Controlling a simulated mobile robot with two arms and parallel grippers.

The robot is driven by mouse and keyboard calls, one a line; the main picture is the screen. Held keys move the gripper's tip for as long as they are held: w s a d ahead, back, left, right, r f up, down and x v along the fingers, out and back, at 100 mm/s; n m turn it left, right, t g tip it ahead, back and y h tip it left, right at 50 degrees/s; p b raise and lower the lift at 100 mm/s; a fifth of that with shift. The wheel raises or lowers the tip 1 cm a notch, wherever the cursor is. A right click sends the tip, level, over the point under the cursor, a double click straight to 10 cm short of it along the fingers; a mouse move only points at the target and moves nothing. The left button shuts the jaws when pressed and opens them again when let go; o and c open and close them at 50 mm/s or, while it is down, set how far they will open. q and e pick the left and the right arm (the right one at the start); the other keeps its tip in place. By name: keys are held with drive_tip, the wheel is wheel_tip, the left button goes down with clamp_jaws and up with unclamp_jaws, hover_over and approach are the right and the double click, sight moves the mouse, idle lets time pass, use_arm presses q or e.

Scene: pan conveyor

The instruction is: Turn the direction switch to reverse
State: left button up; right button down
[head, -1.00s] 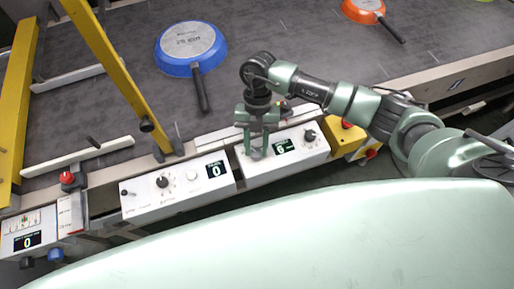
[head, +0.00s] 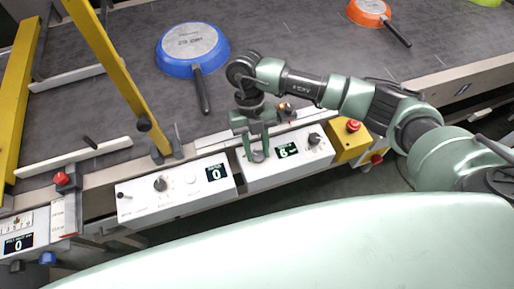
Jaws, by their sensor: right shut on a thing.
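My right gripper (head: 257,153) points down over the left part of the right white control panel (head: 262,179). It is shut on a small control there, which its fingers hide; I cannot read its label or setting. It may be the direction switch, but I cannot confirm that. To the right of the fingers, the same panel has a lit display (head: 287,150) and a black knob (head: 314,139). The left white control panel (head: 140,204) has a small black lever (head: 123,194), a black knob (head: 160,184) and a display showing 0 (head: 215,173). My left gripper is not in view.
The grey conveyor belt (head: 285,50) carries a blue pan (head: 192,50) and an orange pan (head: 368,12). A yellow frame (head: 115,65) stands at the left. A yellow box with a red button (head: 352,127) adjoins the right panel. Another red button (head: 62,179) is at far left.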

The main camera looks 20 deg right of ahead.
drive_tip(key=c, duration=1)
unclamp_jaws()
drive_tip(key=b+v, duration=0.1)
drive_tip(key=v, duration=0.7)
drive_tip(key=shift+b, duration=0.3)
drive_tip(key=shift+s+f, duration=0.1)
drive_tip(key=shift+f, duration=0.05)
